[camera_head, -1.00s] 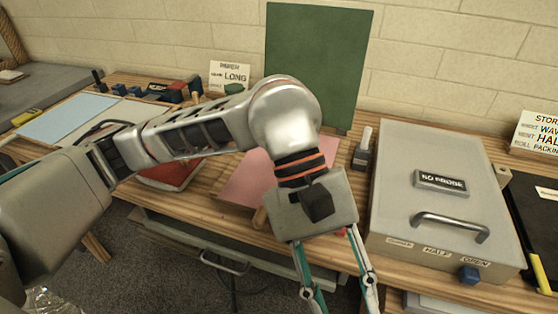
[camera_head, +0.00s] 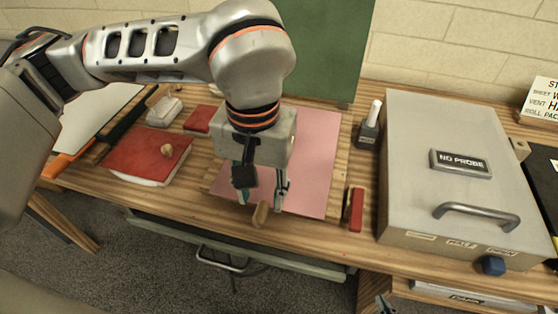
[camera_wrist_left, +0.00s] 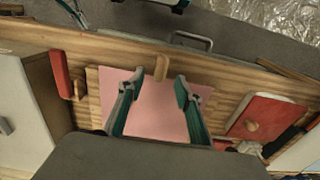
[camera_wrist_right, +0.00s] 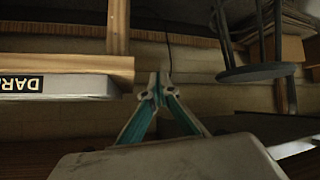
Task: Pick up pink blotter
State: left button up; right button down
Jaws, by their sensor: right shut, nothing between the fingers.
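The pink blotter (camera_head: 315,160) lies flat on the wooden bench. It has a wooden handle (camera_head: 260,214) at its front edge. The left wrist view shows the blotter (camera_wrist_left: 155,110) and its handle (camera_wrist_left: 161,68) between and beyond the fingertips. My left gripper (camera_head: 262,188) is open and empty above the blotter, pointing down near the handle; its hand hides part of the blotter. It also shows in the left wrist view (camera_wrist_left: 158,88). My right gripper (camera_wrist_right: 157,92) is shut and empty, away from the blotter; a fingertip shows at the head view's bottom edge.
A red blotter (camera_head: 150,152) with a knob lies to the left. A red-and-wood tool (camera_head: 354,208) stands right of the pink blotter. A grey box (camera_head: 450,120) with a handle fills the right side. A green board (camera_head: 320,50) stands behind.

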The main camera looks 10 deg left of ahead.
aim_at(261, 209)
pick_arm(q)
jog(key=shift+a+f, duration=0.1)
jog(key=shift+f, duration=1.9)
grip_shut()
jog(key=shift+r, duration=0.1)
